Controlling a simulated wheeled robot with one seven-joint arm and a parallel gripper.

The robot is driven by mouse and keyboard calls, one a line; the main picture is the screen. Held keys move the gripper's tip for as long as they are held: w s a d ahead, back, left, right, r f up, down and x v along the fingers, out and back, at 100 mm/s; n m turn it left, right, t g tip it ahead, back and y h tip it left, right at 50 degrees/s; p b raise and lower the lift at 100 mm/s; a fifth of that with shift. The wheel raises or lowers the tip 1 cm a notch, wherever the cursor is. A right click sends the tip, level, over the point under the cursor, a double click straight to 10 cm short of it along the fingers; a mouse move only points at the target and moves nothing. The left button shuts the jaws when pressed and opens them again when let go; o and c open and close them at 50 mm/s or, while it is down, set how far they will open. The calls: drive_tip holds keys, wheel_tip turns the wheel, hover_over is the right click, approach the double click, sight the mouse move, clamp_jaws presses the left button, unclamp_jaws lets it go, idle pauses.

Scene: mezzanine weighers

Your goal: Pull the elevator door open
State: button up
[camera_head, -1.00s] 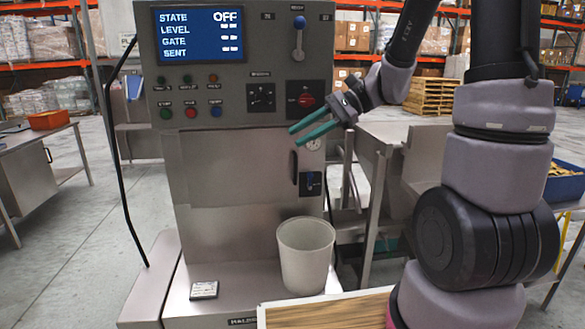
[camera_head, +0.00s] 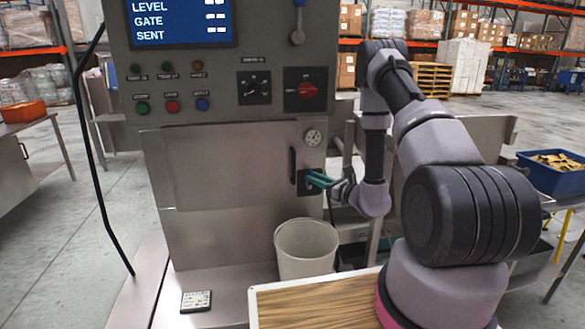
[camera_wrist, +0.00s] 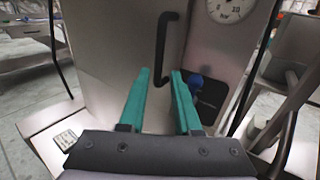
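The metal door (camera_head: 225,165) is a wide flat panel on the front of the grey machine, under its control panel. It looks closed. Its black vertical handle (camera_head: 292,165) is near its right edge; in the wrist view the handle (camera_wrist: 161,45) stands ahead, its lower end appearing between my fingertips. My gripper (camera_head: 316,180) is just right of the handle in the head view, with green fingers. In the wrist view my gripper (camera_wrist: 161,74) is open and empty. A blue-knobbed lever on a black plate (camera_wrist: 210,98) is right of the fingers, partly hidden in the head view.
A round gauge (camera_head: 313,137) is above the lever. A grey bin (camera_head: 306,250) stands below, on the machine's base, beside a small card (camera_head: 196,300). A wood-topped surface (camera_head: 315,303) is in front. A steel table (camera_head: 480,135) is at right. Floor is open at left.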

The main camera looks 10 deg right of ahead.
sight(295, 169)
drive_tip(key=x, duration=1)
drive_tip(key=shift+w+a, duration=0.2)
drive_tip(key=shift+a, duration=0.05)
clamp_jaws()
idle(1.0)
